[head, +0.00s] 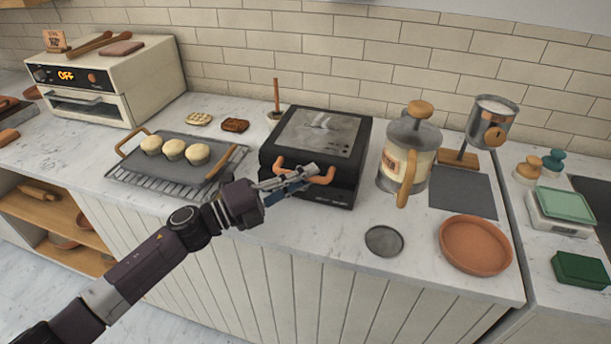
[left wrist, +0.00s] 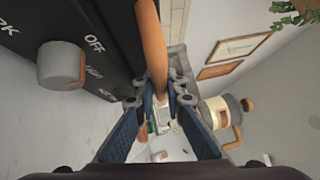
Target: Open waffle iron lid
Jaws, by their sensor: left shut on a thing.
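The waffle iron (head: 317,146) is a black box with a grey top plate, standing on the counter in the middle of the head view. Its lid looks closed. An orange-brown handle (head: 322,176) curves along its front. My left gripper (head: 312,172) is at the handle's right part, with its fingers shut on it. In the left wrist view the fingers (left wrist: 160,97) close around the wooden-coloured handle bar (left wrist: 152,45). A grey knob (left wrist: 62,66) and the word OFF show on the black front there. My right gripper is not in view.
Left of the iron is a tray (head: 150,178) with several pale rolls on a rack. A toaster oven (head: 110,80) is at the back left.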

